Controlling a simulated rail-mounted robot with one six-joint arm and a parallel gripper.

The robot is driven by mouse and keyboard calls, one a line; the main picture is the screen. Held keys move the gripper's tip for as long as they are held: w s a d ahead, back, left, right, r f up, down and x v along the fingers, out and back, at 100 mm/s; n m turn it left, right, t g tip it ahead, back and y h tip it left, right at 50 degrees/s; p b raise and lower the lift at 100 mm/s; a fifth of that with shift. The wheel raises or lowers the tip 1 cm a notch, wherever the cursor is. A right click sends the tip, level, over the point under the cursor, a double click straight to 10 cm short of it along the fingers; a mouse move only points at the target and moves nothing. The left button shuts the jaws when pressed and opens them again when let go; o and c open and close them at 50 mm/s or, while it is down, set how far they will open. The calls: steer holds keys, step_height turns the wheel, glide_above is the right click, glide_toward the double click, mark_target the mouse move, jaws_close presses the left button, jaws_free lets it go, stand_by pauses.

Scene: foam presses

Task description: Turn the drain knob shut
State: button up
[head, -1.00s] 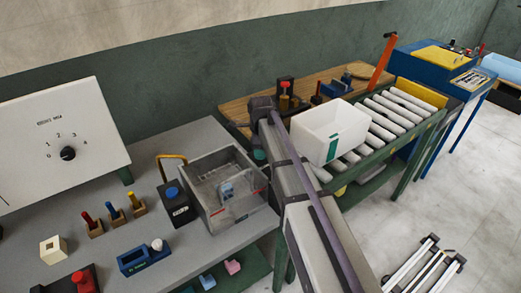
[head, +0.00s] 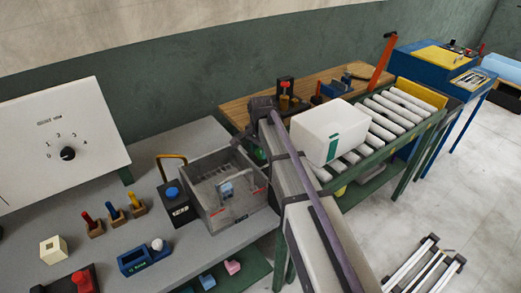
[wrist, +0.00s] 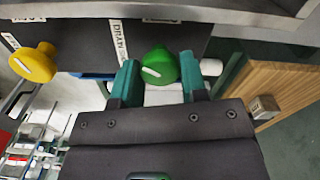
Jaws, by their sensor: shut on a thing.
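The green knob (wrist: 158,66) sits under a dark housing in the wrist view, beside a white label strip that seems to read DRAIN. A short white mark on its face lies tilted, near horizontal. My gripper (wrist: 158,74) has its teal fingers on either side of the green knob and is shut on it. A yellow knob (wrist: 34,63) with a white mark is further left, clear of the fingers. In the head view my arm reaches down past the right end of the bench, and its fingers are hidden there.
A grey open basin (head: 222,190) stands on the bench left of my arm. A white box (head: 329,132) sits on the roller conveyor (head: 382,120) to the right. In the wrist view a wooden panel (wrist: 268,75) is close on the right.

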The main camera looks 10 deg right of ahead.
steer(key=n, duration=0.6)
stand_by(0.6)
steer(key=o, duration=0.9)
step_height(320, 180, up, 11)
steer(key=p, duration=1)
steer(key=shift+f+p, duration=0.15)
steer(key=shift+p, duration=0.25)
